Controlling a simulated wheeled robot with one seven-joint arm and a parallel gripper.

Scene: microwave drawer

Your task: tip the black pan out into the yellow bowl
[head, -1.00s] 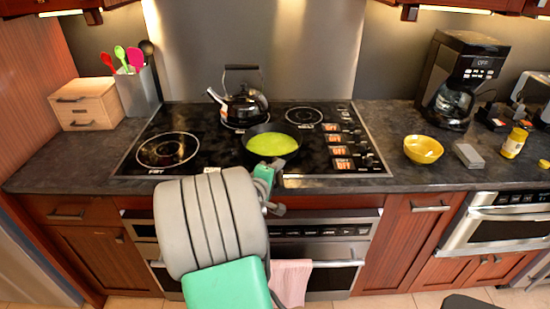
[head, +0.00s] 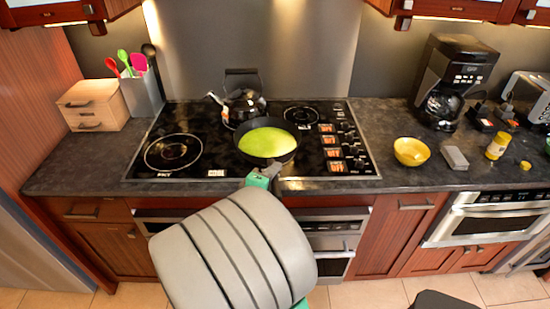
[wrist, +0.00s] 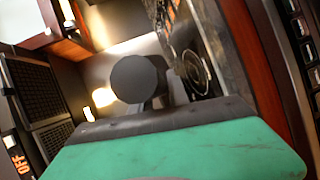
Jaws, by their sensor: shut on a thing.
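The black pan (head: 267,158) is over the front of the stove in the head view, its handle toward me. Bright yellow-green contents (head: 267,141) fill most of its visible inside. My gripper (head: 263,176) is shut on the pan's handle; my arm hides much of the fingers. The yellow bowl (head: 411,152) stands upright on the counter to the right of the stove, apart from the pan. In the wrist view, a dark round shape shows beyond my green hand; I cannot tell which part of the pan it is.
A black kettle (head: 240,105) stands behind the pan. A grey block (head: 454,157) and a yellow-capped shaker (head: 497,146) are right of the bowl, with a coffee maker (head: 452,85) behind. The counter between stove and bowl is clear.

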